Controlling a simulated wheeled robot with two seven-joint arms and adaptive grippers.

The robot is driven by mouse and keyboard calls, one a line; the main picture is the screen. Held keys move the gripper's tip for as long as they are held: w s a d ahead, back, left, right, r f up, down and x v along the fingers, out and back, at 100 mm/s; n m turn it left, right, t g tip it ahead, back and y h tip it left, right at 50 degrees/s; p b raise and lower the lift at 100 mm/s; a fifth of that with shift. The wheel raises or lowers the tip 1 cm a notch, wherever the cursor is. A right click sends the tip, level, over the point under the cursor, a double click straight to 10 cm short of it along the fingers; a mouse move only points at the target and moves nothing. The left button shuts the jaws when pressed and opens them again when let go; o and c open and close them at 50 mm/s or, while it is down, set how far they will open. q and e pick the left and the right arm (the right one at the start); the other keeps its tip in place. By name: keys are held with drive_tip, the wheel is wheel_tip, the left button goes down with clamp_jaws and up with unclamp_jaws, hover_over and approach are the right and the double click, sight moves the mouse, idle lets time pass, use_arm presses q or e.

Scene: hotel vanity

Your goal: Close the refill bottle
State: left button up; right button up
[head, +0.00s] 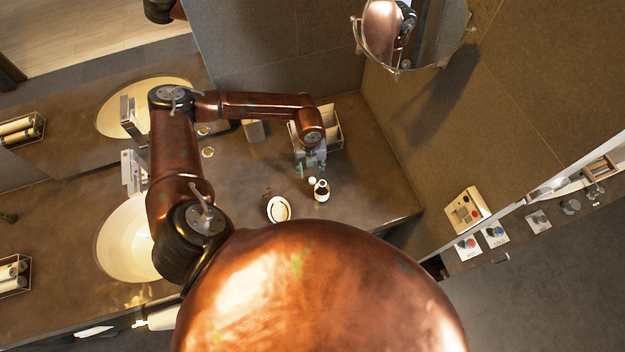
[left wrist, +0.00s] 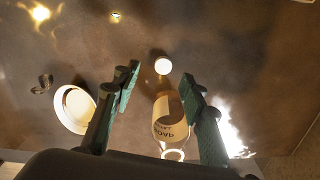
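The refill bottle (head: 321,194), dark with a white label, stands upright on the counter near its right end. In the left wrist view the bottle (left wrist: 170,122) shows a label reading SOAP, upside down. A small round white piece, seemingly its cap (head: 312,181), lies on the counter beside the bottle; it also shows in the left wrist view (left wrist: 163,66). My right gripper is not in view.
A white oval dish (head: 278,209) lies left of the bottle; it also shows in the left wrist view (left wrist: 75,109). A wire rack (head: 335,130) stands behind my left gripper. A basin (head: 118,245) is at left. The counter's front edge is close to the bottle.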

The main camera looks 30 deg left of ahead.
sight(312, 179)
use_arm(q)
drive_tip(key=f, duration=0.1)
drive_tip(key=f+p, duration=0.1)
drive_tip(key=f, duration=0.2)
drive_tip(key=shift+w+d+f+p, duration=0.2)
drive_tip(key=shift+d+f+p, duration=0.05)
drive_tip(key=shift+d+p, duration=0.1)
drive_tip(key=shift+a+f, duration=0.1)
drive_tip(key=shift+f, duration=0.2)
drive_tip(key=c, duration=0.8)
